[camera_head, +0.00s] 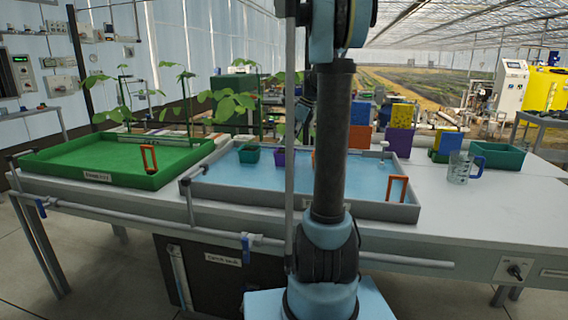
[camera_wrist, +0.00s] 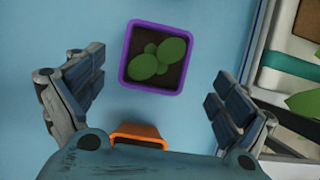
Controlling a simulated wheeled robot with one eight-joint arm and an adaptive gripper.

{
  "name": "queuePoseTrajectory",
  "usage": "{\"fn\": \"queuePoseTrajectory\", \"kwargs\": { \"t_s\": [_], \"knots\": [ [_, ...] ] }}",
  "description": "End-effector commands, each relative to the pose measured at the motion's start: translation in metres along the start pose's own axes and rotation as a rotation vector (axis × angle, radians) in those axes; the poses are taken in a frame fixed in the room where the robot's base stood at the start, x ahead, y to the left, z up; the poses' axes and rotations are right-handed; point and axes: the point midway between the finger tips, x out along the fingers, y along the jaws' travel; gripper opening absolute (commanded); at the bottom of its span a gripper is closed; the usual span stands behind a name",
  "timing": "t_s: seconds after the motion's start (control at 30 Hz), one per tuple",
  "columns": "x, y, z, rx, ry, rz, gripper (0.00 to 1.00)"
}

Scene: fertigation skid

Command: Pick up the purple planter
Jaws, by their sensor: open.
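The purple planter (camera_head: 279,157) stands in the blue-floored tray (camera_head: 240,192), left of my arm in the head view. In the wrist view, the purple planter (camera_wrist: 189,58) is seen from above, with dark soil and green leaves inside its square rim. My gripper (camera_wrist: 153,90) is open and empty. Its two fingers are spread to the left and right, lower in the picture than most of the planter. No contact with the planter shows. In the head view my arm hides most of the gripper.
A green planter (camera_head: 249,154) stands left of the purple one. An orange-edged thing (camera_wrist: 138,130) lies close below the planter in the wrist view, partly covered by my gripper. A green tray (camera_head: 110,165) is at left. A clear jug (camera_head: 462,168) stands at right.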

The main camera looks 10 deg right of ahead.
Motion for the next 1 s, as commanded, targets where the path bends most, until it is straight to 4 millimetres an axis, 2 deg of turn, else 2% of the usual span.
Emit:
{"fn": "queuePoseTrajectory", "kwargs": {
  "t_s": [0.1, 0.3, 0.57, 0.8, 1.0],
  "knots": [
    [0.022, 0.0, 0.0, -0.002, 0.0, 0.0, 0.94],
    [0.05, 0.0, 0.0, -0.002, 0.0, -0.001, 0.94],
    [0.065, 0.001, -0.001, -0.002, 0.0, -0.001, 0.94],
    [0.097, 0.004, -0.003, -0.002, 0.0, 0.0, 0.94],
    [0.111, 0.004, -0.003, -0.002, 0.0, -0.001, 0.94]
  ]
}}
